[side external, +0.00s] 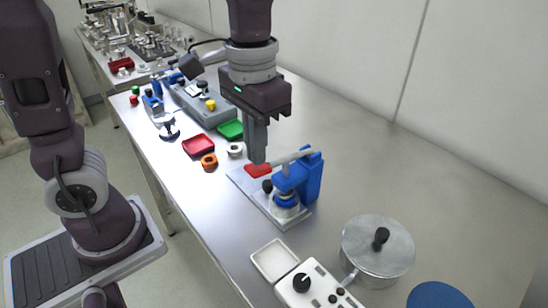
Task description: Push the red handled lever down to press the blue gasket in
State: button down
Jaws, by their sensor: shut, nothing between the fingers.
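The press has a blue frame (312,178) on a grey metal base plate (250,190). Its grey lever arm (291,157) runs left from the top of the frame to a red handle (258,171). My gripper (258,162) points down, fingers shut and empty, with its tips right at the red handle; I cannot tell whether they touch it. A blue ring, seemingly the gasket (285,199), sits at a silver cylindrical seat (286,211) under the blue press head. How deep it sits is unclear, as the head partly hides it.
A lidded metal pot (377,248), a white tray (275,262) and a white control box (312,286) stand in front. Red (198,146) and green (230,130) trays, an orange ring (209,161) and a grey device (200,103) lie behind.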

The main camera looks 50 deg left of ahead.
aim_at(257, 169)
jog(key=shift+f, duration=2.35)
jog(key=shift+r, duration=0.1)
jog(key=shift+r, duration=2.5)
jog(key=shift+r, duration=2.5)
